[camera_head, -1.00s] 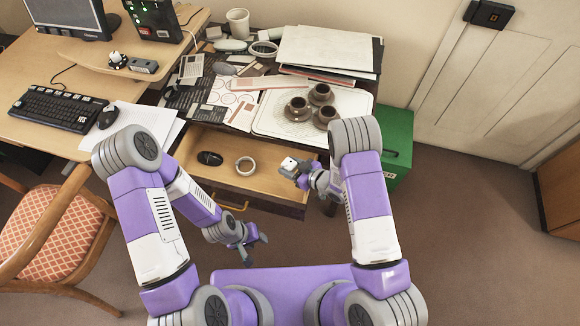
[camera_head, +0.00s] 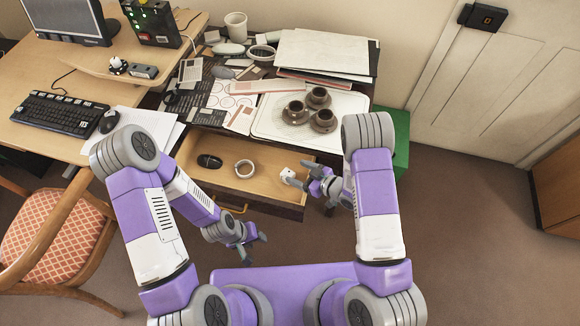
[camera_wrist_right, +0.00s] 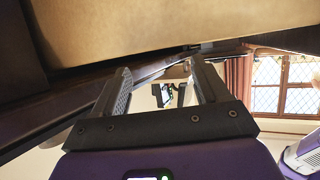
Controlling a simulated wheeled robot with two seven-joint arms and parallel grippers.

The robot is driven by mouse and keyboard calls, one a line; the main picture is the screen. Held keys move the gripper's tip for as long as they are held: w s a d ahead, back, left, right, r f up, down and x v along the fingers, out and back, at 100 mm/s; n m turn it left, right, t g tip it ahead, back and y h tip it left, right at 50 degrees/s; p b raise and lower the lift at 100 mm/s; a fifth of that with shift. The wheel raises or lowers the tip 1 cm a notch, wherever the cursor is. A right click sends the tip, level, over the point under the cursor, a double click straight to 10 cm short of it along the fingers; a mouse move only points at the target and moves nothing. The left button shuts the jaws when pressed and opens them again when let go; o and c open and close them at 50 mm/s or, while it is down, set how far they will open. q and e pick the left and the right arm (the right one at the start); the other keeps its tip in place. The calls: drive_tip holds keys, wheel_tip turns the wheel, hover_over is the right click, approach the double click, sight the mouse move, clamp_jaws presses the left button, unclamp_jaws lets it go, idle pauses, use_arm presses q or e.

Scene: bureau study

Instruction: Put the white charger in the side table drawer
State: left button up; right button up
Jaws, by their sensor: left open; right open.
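The white charger (camera_head: 287,175) is a small white block at the right end of the open side table drawer (camera_head: 212,178); it appears to rest inside. My right gripper (camera_head: 306,176) is open just right of the charger, over the drawer's right side, and no longer around it. In the right wrist view, the right gripper's fingers (camera_wrist_right: 160,82) are spread with nothing held between them. My left gripper (camera_head: 255,247) is open and empty in front of the drawer, below its front edge.
The drawer also holds a black mouse (camera_head: 209,161) and a ring-shaped roll (camera_head: 244,168). Above it, the cluttered table top bears a white tray (camera_head: 270,125) with brown cups. A green box (camera_head: 401,145) stands right of the table. A chair (camera_head: 48,230) stands at the left.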

use_arm(q)
drive_tip(key=shift+r+p, duration=0.55)
drive_tip(key=shift+r, duration=0.25)
use_arm(e)
drive_tip(key=v, duration=0.6)
drive_tip(key=shift+s+d, duration=0.2)
drive_tip(key=shift+d, duration=0.05)
drive_tip(key=shift+r, duration=0.1)
